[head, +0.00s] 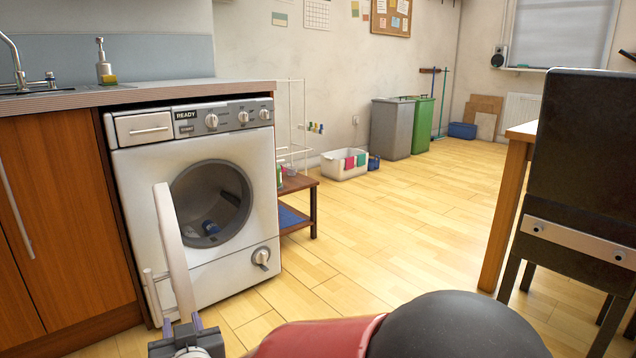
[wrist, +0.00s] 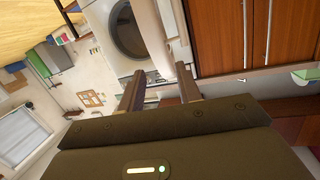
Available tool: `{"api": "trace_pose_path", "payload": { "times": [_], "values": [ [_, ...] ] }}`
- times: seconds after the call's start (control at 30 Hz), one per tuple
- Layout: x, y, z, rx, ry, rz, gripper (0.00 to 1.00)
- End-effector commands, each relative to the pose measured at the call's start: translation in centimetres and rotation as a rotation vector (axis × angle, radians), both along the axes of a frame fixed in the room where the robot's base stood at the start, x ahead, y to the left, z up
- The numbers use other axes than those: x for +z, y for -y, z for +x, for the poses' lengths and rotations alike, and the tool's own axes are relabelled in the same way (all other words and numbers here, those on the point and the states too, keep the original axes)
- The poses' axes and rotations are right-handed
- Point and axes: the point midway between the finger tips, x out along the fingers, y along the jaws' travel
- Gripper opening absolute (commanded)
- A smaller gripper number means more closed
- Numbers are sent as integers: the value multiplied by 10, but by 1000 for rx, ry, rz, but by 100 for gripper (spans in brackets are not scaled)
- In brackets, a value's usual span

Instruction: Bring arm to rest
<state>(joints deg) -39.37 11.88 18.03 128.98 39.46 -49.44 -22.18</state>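My gripper (head: 182,322) is low at the bottom left of the head view, in front of the white washing machine (head: 136,180). In the wrist view my gripper (wrist: 160,69) has its two dark fingers well apart, with nothing clearly held between them. A white curved panel (head: 174,245) stands edge-on in front of the machine; it looks like its door swung open. In the head view its lower end overlaps the fingertips; I cannot tell whether they touch. My red and black arm crosses the bottom of the head view.
Wooden cabinets (head: 62,215) and a counter with a sink stand at the left. A low shelf (head: 300,184) is right of the machine. A table (head: 510,190) and dark chair (head: 585,150) stand at the right. The wooden floor between is clear.

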Motion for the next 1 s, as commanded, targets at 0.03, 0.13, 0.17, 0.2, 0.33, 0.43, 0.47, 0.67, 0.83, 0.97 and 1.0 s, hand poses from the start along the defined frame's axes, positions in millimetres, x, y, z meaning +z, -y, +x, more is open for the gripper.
{"api": "trace_pose_path", "payload": {
  "times": [0.03,0.13,0.17,0.2,0.33,0.43,0.47,0.67,0.83,0.97,1.0],
  "values": [
    [11,17,7,3,-18,-4,34],
    [26,56,15,18,-85,-33,34],
    [30,71,17,19,-111,-45,34],
    [34,92,16,18,-149,-66,34],
    [39,167,3,-17,-291,-142,34],
    [37,227,-21,-76,-414,-198,34],
    [36,244,-29,-98,-450,-213,34],
    [24,332,-92,-245,-668,-277,34],
    [14,382,-145,-367,-822,-296,34],
    [32,397,-166,-412,-884,-302,34],
    [41,396,-165,-409,-884,-302,34]
  ]
}}
